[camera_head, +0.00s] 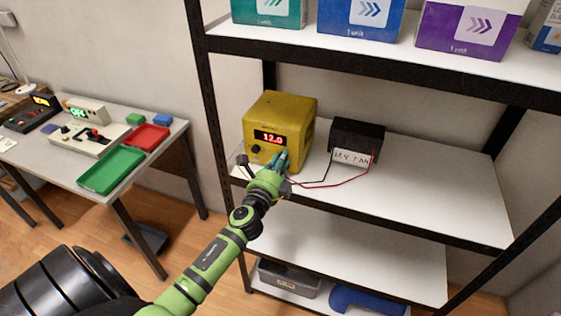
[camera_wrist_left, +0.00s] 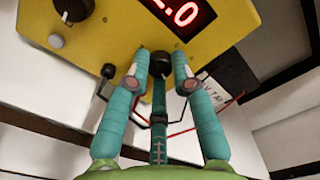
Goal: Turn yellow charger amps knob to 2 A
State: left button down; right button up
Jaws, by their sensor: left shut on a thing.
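The yellow charger (camera_head: 274,122) stands on the middle shelf, its red display (camera_head: 270,137) reading 12.0. A dark knob (camera_head: 255,149) with a pale pointer shows on the front's left side, and also at the top left of the left wrist view (camera_wrist_left: 72,10). My left gripper (camera_head: 283,157) is at the lower right of the charger's front. In the left wrist view my left gripper (camera_wrist_left: 160,55) is shut on a second dark knob (camera_wrist_left: 158,66), mostly hidden between the teal fingers. Its pointer and scale cannot be read. My right gripper is out of view.
A black battery (camera_head: 356,141) with a white label stands right of the charger, with red and black leads running between them. Boxes stand on the shelf above. A table (camera_head: 60,185) with trays stands at left. The shelf's right part is clear.

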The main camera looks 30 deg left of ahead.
pick_arm(q)
jog(key=m, duration=0.3)
jog(key=shift+m, duration=0.4)
jog(key=m, duration=0.2)
jog(key=shift+r+m+p, duration=0.1)
jog(key=shift+m+p, duration=0.3)
jog(key=m+p, duration=0.1)
jog(key=m, duration=0.2)
jog(key=shift+m+p, duration=0.4)
jog(key=shift+m, duration=1.4)
jog(key=c, duration=1)
grip_release()
jog(key=shift+c, duration=0.2)
